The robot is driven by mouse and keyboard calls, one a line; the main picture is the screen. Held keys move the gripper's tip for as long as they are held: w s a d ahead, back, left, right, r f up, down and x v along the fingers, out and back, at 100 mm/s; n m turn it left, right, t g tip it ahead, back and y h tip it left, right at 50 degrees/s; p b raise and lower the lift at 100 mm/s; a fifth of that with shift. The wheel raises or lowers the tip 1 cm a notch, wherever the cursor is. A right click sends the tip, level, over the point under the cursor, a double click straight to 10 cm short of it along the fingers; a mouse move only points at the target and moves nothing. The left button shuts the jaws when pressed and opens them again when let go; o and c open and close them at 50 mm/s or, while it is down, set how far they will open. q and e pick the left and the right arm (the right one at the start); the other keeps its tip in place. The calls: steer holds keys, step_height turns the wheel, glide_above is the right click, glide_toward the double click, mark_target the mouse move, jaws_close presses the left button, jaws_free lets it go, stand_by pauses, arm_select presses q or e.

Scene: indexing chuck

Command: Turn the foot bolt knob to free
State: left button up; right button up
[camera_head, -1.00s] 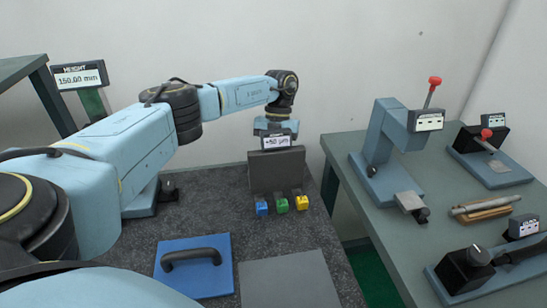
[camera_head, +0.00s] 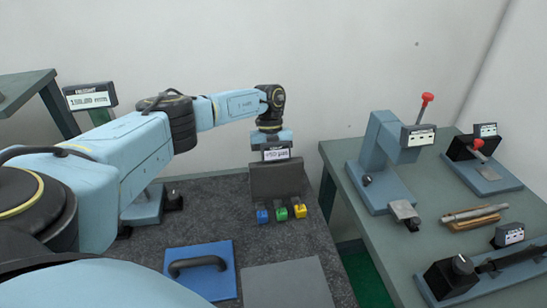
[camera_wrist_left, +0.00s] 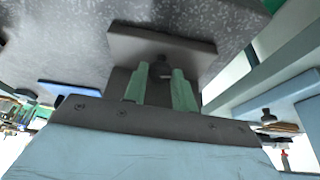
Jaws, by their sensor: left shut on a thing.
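In the left wrist view a small dark knob (camera_wrist_left: 160,68) stands out from a grey plate (camera_wrist_left: 190,50). My left gripper (camera_wrist_left: 161,76) has its two green fingers on either side of this knob and is shut on it. In the head view my left arm reaches over to a dark grey upright block (camera_head: 277,181) at the back of the granite table. The wrist ends behind the block and its small display (camera_head: 276,154), so the fingers and the knob are hidden there. My right gripper is not in view.
Blue, green and yellow small blocks (camera_head: 281,214) sit before the grey block. A blue plate with a black handle (camera_head: 215,284) and a grey plate (camera_head: 288,284) lie nearer. A green bench (camera_head: 380,242) with several fixtures stands at right, across a gap.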

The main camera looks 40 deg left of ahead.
arm_select(q)
steer(key=n+p, duration=0.2)
steer(key=n+t+p, duration=0.1)
steer(key=n+p, duration=0.1)
steer(key=p, duration=0.1)
steer(key=n+t+h+p, duration=0.1)
steer(key=n+p, duration=0.1)
steer(key=p, duration=0.1)
steer(key=shift+s+a+r, duration=0.15)
steer(key=shift+s+r, duration=0.1)
steer(key=shift+f+n+t+p, duration=0.2)
steer(key=shift+n+t+p, duration=0.2)
steer(key=shift+n+p, duration=0.8)
steer(key=o, duration=1)
steer(key=shift+s, duration=0.1)
steer(key=v, duration=1.3)
steer(key=shift+a, duration=0.1)
